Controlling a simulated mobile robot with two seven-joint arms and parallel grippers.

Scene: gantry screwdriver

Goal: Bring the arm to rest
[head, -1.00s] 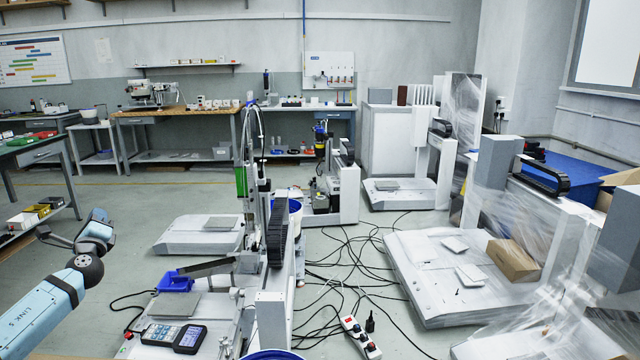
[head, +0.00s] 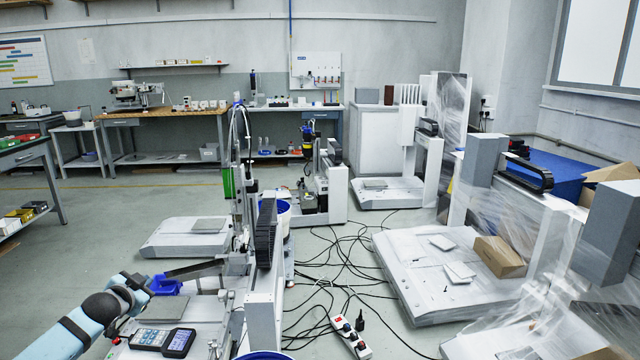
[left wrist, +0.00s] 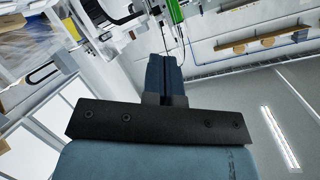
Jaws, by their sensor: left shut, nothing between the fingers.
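My left arm comes in at the lower left of the head view, a light blue link with a dark round joint beside the near gantry machine (head: 262,300). My right gripper is not in view.
Cables and a power strip (head: 351,337) lie on the floor. A film-wrapped machine (head: 430,275) stands at right. The floor at left is clear.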

